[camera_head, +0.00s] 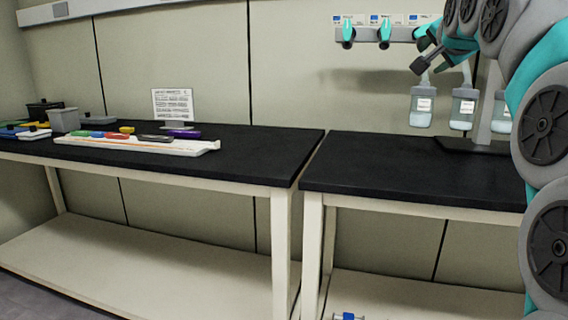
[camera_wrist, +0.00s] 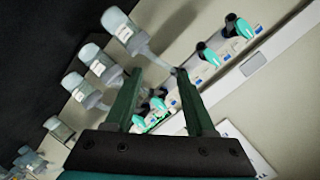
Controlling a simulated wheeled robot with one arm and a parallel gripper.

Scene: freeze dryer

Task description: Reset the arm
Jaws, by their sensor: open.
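My gripper (camera_wrist: 157,73) is open in the wrist view, its two dark green fingers spread apart. A clear flask (camera_wrist: 118,24) with a white label lies beyond the fingertips; its neck runs toward the right fingertip, and I cannot tell whether they touch. In the head view my arm (camera_head: 545,125) fills the right edge and bends toward the wall rack. My gripper's dark end (camera_head: 440,57) is at the flask row, close to a hanging flask (camera_head: 421,107), and partly hides the rack.
A rack (camera_head: 362,34) with teal valves holds several flasks above the right black bench (camera_head: 400,165). The left bench (camera_head: 270,150) carries a white tray (camera_head: 190,148) with coloured items, a sign (camera_head: 172,103) and boxes. The right bench's front left is clear.

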